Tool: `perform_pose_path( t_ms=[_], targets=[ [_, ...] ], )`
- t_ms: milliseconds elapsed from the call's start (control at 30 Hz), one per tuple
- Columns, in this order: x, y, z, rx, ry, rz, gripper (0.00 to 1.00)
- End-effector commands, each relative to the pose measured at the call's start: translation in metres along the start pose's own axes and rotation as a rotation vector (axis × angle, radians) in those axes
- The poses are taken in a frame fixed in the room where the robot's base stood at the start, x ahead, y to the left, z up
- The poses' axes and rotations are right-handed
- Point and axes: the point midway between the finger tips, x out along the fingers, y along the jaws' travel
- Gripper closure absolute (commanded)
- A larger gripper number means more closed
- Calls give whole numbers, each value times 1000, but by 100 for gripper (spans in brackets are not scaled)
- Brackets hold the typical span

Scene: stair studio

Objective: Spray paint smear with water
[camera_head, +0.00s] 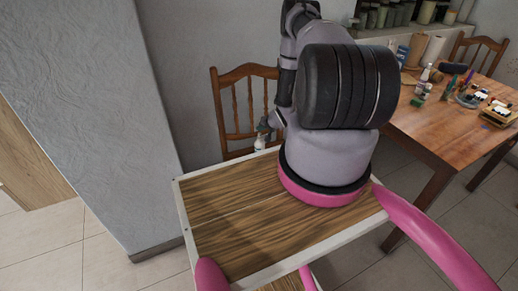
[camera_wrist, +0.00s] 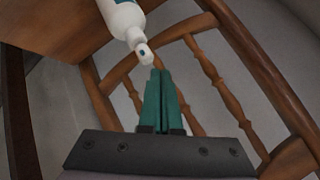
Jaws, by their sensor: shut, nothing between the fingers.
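My gripper (camera_wrist: 160,74) has two green fingers, pressed together and empty in the wrist view. In the head view it is small and partly hidden by my arm, in front of a wooden chair. A white bottle (camera_wrist: 125,18) with a white nozzle reaches in from the top of the wrist view. Its nozzle end is close to the fingertips, and I cannot tell whether they touch. A small white object (camera_head: 260,144), likely this bottle, shows below the gripper in the head view. I cannot make out a paint smear in either view.
A wooden chair (camera_head: 233,115) stands behind my gripper by the wall. A wooden table (camera_head: 425,122) at right carries a white bottle (camera_head: 426,73), paints and tools. Another chair (camera_head: 478,52) stands behind it. A grey wall (camera_head: 95,110) rises at left. Tiled floor is clear at lower left.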

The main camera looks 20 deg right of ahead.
Motion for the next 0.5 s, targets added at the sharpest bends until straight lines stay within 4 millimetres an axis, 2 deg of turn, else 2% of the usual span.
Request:
perform_pose_path(
  t_ms=[333, 500],
  targets=[
    [-2, -2, -2, 0, 0, 0, 100],
    [-11, -9, -9, 1, 2, -1, 100]
  ],
)
